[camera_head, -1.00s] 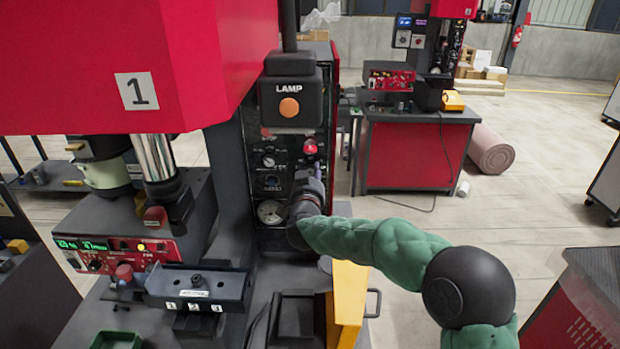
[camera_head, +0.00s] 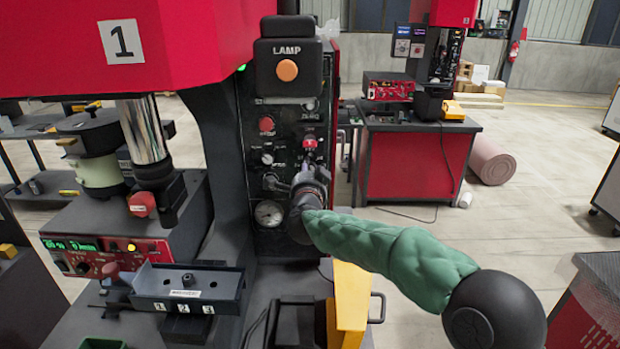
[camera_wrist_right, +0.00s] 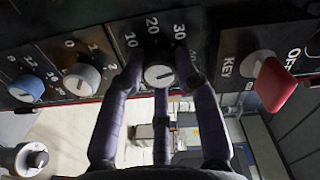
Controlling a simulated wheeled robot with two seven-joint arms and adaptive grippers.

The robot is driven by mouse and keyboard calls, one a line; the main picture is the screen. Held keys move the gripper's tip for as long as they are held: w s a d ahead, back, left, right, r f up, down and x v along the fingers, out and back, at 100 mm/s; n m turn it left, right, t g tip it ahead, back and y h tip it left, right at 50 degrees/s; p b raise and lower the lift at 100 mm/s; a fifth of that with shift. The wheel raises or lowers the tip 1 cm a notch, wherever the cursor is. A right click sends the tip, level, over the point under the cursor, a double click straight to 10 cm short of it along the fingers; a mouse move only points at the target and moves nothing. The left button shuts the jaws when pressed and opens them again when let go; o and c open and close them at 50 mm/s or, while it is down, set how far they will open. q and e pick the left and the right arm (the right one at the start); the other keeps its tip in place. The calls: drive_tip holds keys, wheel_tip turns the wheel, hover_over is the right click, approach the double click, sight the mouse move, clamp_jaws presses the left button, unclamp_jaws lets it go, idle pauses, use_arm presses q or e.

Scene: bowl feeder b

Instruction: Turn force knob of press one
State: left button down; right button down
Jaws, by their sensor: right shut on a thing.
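Press one, marked with a 1 (camera_head: 122,40), carries a black control panel (camera_head: 250,175) under its lamp box (camera_head: 288,69). My right gripper (camera_head: 306,182) is at the right side of this panel, at the end of my green-sleeved arm. In the wrist view its purple fingers (camera_wrist_right: 158,78) are shut around a small round knob (camera_wrist_right: 158,74) with a pale face and a 10-20-30 scale above it. No force label is readable there. The fingers hide the knob's sides. My left gripper is not in view.
In the wrist view a red key handle (camera_wrist_right: 273,84) is close on the right; white (camera_wrist_right: 82,79) and blue (camera_wrist_right: 27,88) knobs are on the left. A gauge (camera_head: 269,213) and red button (camera_head: 266,124) are on the panel. A yellow block (camera_head: 349,300) stands below my arm.

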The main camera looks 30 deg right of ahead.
drive_tip(key=shift+a+f+m+b, duration=0.1)
drive_tip(key=shift+f+m+b, duration=0.15)
drive_tip(key=shift+m+b, duration=0.65)
drive_tip(key=shift+m, duration=0.3)
drive_tip(key=c, duration=0.9)
unclamp_jaws()
drive_tip(key=shift+r, duration=0.1)
drive_tip(key=shift+r, duration=0.1)
drive_tip(key=v, duration=1.2)
